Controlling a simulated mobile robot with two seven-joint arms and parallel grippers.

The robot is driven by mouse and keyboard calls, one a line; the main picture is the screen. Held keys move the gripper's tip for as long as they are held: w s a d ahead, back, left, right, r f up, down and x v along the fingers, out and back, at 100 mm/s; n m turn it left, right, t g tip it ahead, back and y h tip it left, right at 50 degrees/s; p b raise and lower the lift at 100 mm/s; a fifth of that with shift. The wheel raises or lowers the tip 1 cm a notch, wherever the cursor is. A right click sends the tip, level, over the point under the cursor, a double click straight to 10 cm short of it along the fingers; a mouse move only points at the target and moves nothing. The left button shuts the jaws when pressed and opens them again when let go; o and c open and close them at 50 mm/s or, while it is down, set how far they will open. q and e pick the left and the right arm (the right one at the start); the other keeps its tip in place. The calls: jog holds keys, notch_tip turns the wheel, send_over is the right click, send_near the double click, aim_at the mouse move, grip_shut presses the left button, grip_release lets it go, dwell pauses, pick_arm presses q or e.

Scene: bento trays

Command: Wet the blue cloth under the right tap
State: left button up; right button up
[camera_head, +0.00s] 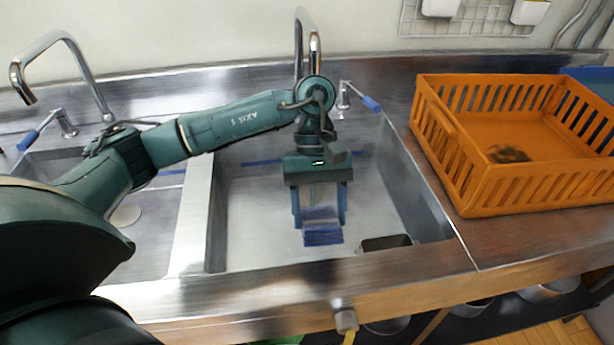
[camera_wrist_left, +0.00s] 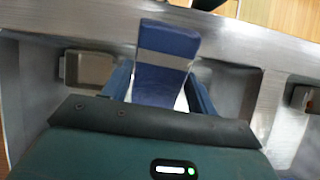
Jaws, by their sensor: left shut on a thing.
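The blue cloth (camera_head: 322,236) hangs from my left gripper (camera_head: 320,212) inside the right sink basin (camera_head: 250,215). The gripper points down, with its two blue fingers on either side of the cloth. In the left wrist view the cloth (camera_wrist_left: 167,75) stands between the fingers, with a grey band across it. The right tap (camera_head: 300,35) rises behind the gripper, and my wrist covers part of it. Its blue-handled lever (camera_head: 370,103) is to the right. I cannot tell whether water is running or the cloth is wet. My right gripper is not in view.
An orange crate (camera_head: 470,200) with a brown item inside stands on the counter right of the basin. A small metal box (camera_head: 386,243) is at the basin's front right. The left tap (camera_head: 60,40) stands over the left basin. A divider (camera_head: 190,230) separates the basins.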

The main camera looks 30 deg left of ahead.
pick_arm(q)
jog(key=n, duration=0.2)
jog(key=w+n+t+h, duration=0.1)
jog(key=n, duration=0.1)
jog(key=w+a+n+t, duration=0.1)
jog(key=shift+a+f+n+h, duration=0.1)
jog(key=shift+n+h, duration=0.3)
jog(key=w+a+f+n+t+b, duration=0.1)
jog(key=w+a+n+t+b, duration=0.3)
jog(key=w+a+n, duration=0.4)
jog(key=w+a, duration=0.2)
jog(key=w, duration=0.4)
jog(key=shift+w+f, duration=0.15)
jog(key=shift+f, duration=0.25)
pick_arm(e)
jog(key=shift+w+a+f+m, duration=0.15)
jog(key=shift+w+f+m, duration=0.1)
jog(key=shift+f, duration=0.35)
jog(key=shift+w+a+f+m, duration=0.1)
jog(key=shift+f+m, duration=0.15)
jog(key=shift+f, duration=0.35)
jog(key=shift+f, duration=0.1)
